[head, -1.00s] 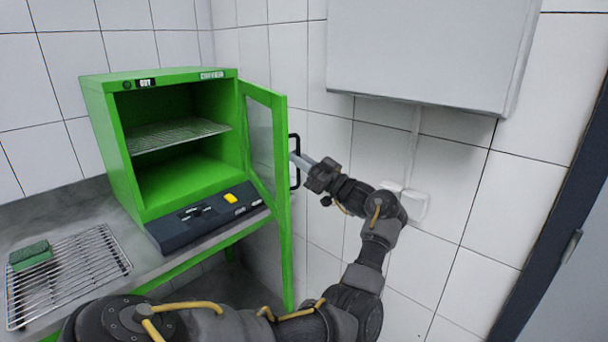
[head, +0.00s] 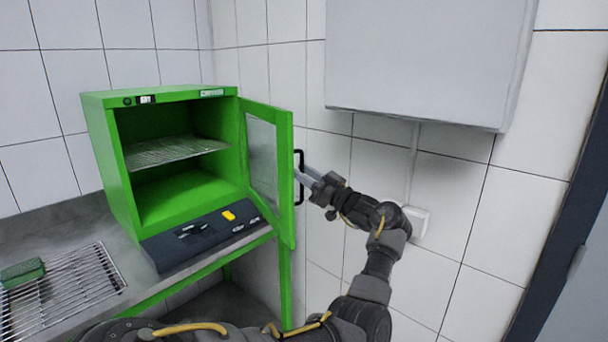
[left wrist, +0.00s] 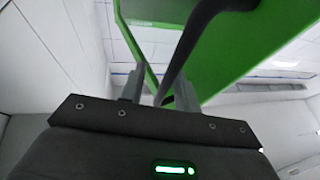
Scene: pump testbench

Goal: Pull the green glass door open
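The green-framed glass door (head: 268,165) of the green cabinet (head: 125,165) stands wide open, swung out to the right. Its black handle (head: 299,190) is on the door's outer face. My left gripper (head: 303,172) is at the handle from the right. In the left wrist view the handle (left wrist: 190,45) runs between the two fingers (left wrist: 160,90), closer to the right finger. A gap shows beside the left finger, so the fingers look parted. Whether they touch the handle is unclear. My right gripper is not in view.
A dark control panel (head: 195,238) with a yellow button sits before the cabinet. A wire rack (head: 75,290) and green sponge (head: 22,272) lie on the bench at left. A tiled wall and a grey wall box (head: 425,65) stand close behind my left arm.

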